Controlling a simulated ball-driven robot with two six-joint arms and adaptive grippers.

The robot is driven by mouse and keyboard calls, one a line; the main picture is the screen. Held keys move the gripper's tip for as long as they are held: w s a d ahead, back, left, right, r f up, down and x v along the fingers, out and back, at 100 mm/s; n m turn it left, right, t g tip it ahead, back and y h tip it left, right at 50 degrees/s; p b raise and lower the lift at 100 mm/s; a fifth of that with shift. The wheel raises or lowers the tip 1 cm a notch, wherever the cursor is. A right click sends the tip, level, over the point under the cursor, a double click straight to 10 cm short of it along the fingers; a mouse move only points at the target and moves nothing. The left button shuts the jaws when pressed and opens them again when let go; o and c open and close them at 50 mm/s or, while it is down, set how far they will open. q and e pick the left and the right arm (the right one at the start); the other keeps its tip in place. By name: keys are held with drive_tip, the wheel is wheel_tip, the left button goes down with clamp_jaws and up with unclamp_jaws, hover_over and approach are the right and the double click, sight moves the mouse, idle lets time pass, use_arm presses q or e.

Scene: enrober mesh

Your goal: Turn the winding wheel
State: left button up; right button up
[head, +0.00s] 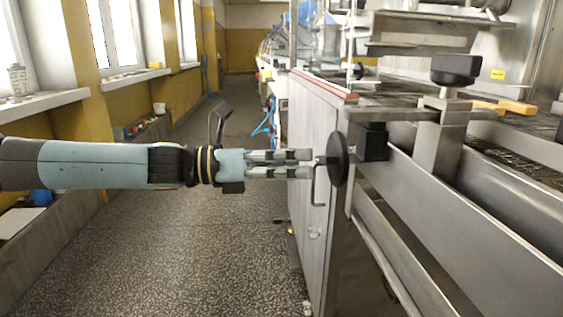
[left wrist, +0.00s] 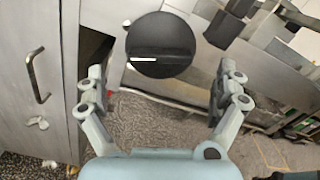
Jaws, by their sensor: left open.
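The winding wheel is a black disc (head: 337,158) on the near end of the steel machine, seen nearly edge-on in the head view. In the left wrist view the black wheel (left wrist: 160,40) shows its round face with a raised bar across it. My left gripper (head: 312,164) reaches in from the left, its fingertips just short of the wheel in the picture. In the left wrist view my left gripper (left wrist: 160,77) is open and empty, with its fingers spread wider than the wheel. I cannot tell whether it touches the wheel. My right gripper does not show.
A grey cabinet with a bent metal door handle (left wrist: 36,75) stands left of the wheel; the handle (head: 315,190) hangs close below my fingertips in the head view. A black knob (head: 455,69) and steel rails (head: 450,205) lie to the right. The aisle floor (head: 190,240) is clear.

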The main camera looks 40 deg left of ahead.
use_arm(q)
drive_tip(key=shift+v, duration=1.2)
